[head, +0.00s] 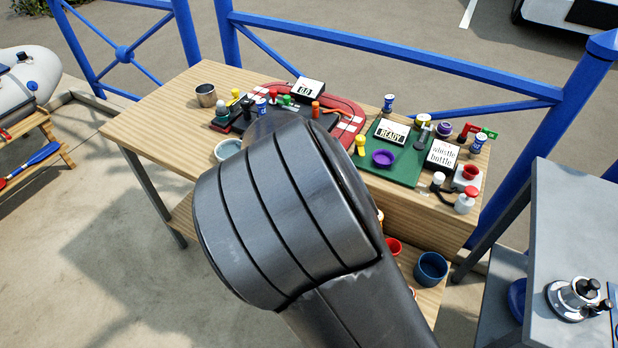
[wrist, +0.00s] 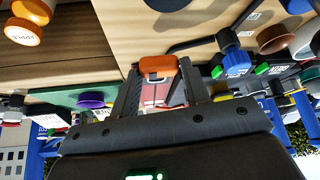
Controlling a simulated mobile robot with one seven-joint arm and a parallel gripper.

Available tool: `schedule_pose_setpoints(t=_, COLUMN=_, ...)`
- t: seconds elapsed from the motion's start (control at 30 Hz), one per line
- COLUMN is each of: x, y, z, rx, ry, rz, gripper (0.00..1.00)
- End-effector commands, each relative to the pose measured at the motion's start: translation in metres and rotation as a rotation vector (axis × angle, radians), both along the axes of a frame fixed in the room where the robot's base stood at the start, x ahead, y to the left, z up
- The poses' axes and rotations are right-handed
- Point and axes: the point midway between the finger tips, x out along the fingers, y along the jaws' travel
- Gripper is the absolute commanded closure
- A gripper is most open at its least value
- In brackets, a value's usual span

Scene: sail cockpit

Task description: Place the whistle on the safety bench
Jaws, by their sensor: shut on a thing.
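In the wrist view my gripper (wrist: 160,85) is shut on a small orange object (wrist: 158,65), which looks like the whistle, though its shape is partly hidden between the fingers. In the head view my arm hides the gripper and this object. A wooden workbench (head: 165,120) stands ahead, with a green mat (head: 405,172) and a red-edged board (head: 345,104) on top. A card reading "whistle bottle" (head: 443,154) stands at its right end. No label in view marks which surface is the safety bench.
A metal cup (head: 206,95), a purple dish (head: 383,158) and several small bottles crowd the workbench. A blue cup (head: 430,268) sits on its lower shelf. A grey table (head: 570,230) stands at right, a low wooden bench (head: 30,170) at far left. Blue railings (head: 400,62) run behind.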

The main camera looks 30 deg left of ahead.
Motion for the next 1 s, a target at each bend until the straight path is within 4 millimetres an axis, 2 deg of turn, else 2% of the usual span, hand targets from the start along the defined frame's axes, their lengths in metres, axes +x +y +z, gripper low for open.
schedule_pose_setpoints(t=0.2, x=0.001, y=-0.001, z=-0.031, rx=-0.001, ry=0.001, rz=-0.002, gripper=0.79)
schedule_pose_setpoints(t=0.57, x=0.0, y=-0.001, z=-0.036, rx=-0.001, ry=0.0, rz=0.0, gripper=0.79)
schedule_pose_setpoints(t=0.6, x=0.0, y=-0.001, z=-0.037, rx=0.0, ry=0.0, rz=-0.001, gripper=0.57)
schedule_pose_setpoints(t=0.87, x=0.0, y=-0.001, z=-0.036, rx=-0.001, ry=0.0, rz=0.0, gripper=0.36)
schedule_pose_setpoints(t=1.0, x=0.0, y=-0.001, z=-0.036, rx=-0.001, ry=0.0, rz=0.0, gripper=0.36)
